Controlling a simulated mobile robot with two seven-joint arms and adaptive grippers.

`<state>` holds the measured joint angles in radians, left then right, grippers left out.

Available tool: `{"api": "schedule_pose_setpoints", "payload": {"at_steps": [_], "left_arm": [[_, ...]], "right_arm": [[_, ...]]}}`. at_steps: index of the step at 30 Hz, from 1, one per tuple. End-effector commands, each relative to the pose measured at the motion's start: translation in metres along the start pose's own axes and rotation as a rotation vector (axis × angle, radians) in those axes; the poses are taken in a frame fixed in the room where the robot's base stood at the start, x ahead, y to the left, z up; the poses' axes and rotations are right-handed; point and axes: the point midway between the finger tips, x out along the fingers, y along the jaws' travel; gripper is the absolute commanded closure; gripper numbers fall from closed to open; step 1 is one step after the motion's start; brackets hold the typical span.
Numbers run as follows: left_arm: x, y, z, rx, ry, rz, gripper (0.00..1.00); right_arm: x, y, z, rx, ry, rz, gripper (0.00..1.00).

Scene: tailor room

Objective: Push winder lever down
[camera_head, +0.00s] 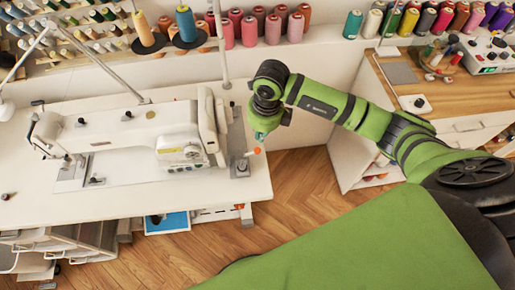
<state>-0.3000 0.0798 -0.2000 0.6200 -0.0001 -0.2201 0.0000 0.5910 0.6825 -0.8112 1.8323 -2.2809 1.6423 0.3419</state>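A white sewing machine (150,128) stands on a white table (235,192). At the table's right end is a small metal bobbin winder (242,168). A small orange tip (257,150), which looks like the end of the winder lever, sticks out at its upper right. My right gripper (261,137) points down just above the orange tip. I cannot tell whether it touches the tip, and its fingers are too small and dark to read as open or shut. My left gripper is not in view.
Thread spools line shelves along the back wall, with two large cones (187,27) on a stand behind the machine. A wooden-topped desk (460,90) stands at the right. Between it and the table is open wood floor (300,190).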

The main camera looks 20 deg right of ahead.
Motion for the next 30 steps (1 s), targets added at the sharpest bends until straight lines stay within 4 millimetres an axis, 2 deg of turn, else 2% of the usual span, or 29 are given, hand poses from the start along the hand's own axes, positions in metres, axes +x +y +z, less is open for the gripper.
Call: {"api": "schedule_pose_setpoints", "payload": {"at_steps": [14, 20, 30], "left_arm": [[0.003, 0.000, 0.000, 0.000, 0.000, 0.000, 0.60], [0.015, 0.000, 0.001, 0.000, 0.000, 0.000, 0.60], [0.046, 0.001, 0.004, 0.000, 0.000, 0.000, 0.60]], "right_arm": [[0.003, -0.002, -0.001, 0.001, 0.004, -0.009, 1.00], [0.020, -0.002, -0.001, 0.001, 0.004, -0.007, 1.00], [0.062, -0.002, -0.001, 0.001, 0.002, -0.007, 1.00]]}}
